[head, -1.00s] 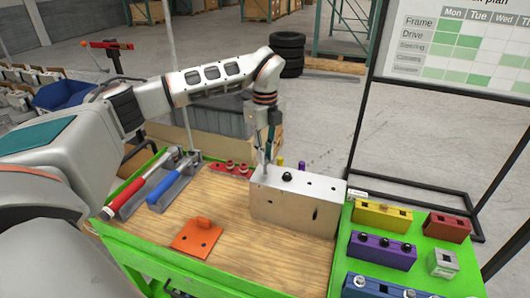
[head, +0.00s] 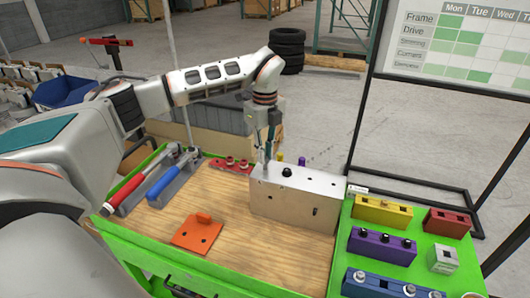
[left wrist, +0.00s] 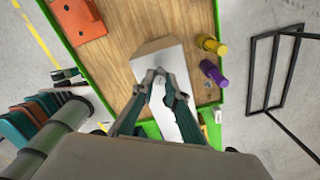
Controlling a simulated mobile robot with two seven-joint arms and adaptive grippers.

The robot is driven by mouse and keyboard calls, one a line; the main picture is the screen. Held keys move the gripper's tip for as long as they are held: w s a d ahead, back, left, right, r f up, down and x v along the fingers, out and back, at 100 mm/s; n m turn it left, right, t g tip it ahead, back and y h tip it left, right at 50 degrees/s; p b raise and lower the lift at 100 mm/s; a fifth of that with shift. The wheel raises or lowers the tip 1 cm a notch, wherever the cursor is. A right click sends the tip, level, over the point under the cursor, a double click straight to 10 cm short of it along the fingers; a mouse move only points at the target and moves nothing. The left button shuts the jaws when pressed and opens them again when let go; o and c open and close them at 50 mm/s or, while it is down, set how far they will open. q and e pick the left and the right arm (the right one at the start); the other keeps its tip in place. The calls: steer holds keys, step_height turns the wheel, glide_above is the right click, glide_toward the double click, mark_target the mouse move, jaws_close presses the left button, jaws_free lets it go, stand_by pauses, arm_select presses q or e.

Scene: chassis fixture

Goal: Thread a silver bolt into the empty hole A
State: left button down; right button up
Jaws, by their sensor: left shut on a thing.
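The metal block (head: 294,210) stands on the wooden bench top, with a black bolt (head: 287,173) in its top and small dark holes further right. No letter A is readable on it. My left gripper (head: 265,162) points down at the left end of the block's top. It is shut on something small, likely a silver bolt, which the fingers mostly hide. In the left wrist view, the fingertips (left wrist: 156,76) meet over the block (left wrist: 180,58). I cannot tell whether the held piece is inside a hole. My right gripper is not in view.
A blue holder (head: 372,288) with silver bolts, a purple holder (head: 380,247) with black bolts, and yellow (head: 383,213) and red (head: 446,223) blocks stand on the green right side. An orange bracket (head: 197,235) and two long-handled tools (head: 170,182) lie left.

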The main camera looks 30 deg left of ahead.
arm_select(q)
steer(key=shift+f, duration=0.1)
steer(key=shift+f, duration=0.55)
steer(key=shift+f, duration=0.25)
stand_by(0.3)
steer(key=n+b, duration=0.2)
steer(key=n, duration=0.3)
steer(key=shift+s+f, duration=0.1)
steer(key=shift+f, duration=0.05)
steer(key=n+b, duration=0.1)
steer(key=n, duration=0.4)
steer(key=shift+s, duration=0.1)
